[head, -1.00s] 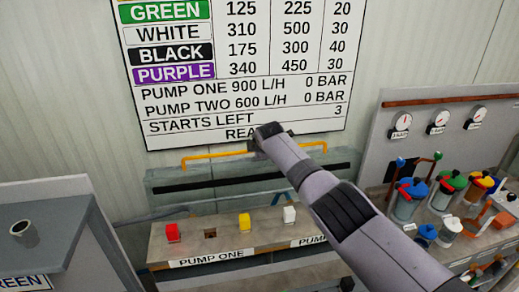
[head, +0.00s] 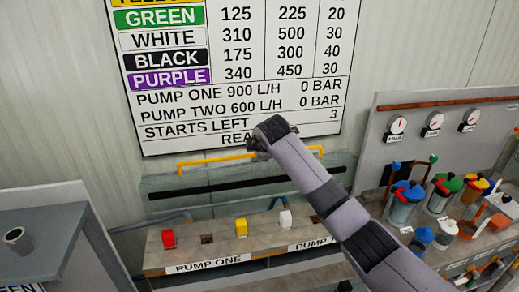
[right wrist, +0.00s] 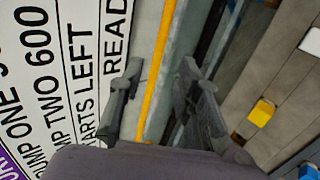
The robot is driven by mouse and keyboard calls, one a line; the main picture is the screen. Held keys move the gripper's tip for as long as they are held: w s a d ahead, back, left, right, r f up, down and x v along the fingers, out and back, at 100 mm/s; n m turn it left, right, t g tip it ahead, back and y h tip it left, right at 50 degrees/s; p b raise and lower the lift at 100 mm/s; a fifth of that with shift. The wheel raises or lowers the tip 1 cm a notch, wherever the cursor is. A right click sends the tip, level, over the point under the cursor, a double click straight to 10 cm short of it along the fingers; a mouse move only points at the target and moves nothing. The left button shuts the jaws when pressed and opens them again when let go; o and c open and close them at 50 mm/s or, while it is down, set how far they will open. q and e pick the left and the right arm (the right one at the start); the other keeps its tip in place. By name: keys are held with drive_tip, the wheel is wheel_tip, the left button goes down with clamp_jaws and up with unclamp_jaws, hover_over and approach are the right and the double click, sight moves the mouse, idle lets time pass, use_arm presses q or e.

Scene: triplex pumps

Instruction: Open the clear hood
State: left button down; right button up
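The clear hood (head: 160,186) is a see-through cover below the wall sign, behind the button bench. Its yellow handle bar (head: 205,160) runs along the top and appears level. My right gripper (head: 257,147) is at the middle of the bar, with its fingers partly hidden by my own wrist. In the right wrist view, the right gripper (right wrist: 160,95) is open. The yellow bar (right wrist: 158,65) passes between its two fingers, with a gap on each side. My left gripper is not in view.
A bench with red (head: 168,239), yellow (head: 241,228) and white (head: 286,220) buttons stands in front of the hood. A gauge panel (head: 430,150) and coloured jars (head: 405,200) are at the right. A grey cabinet (head: 45,235) is at the left.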

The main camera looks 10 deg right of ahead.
drive_tip(key=v, duration=0.3)
idle(0.4)
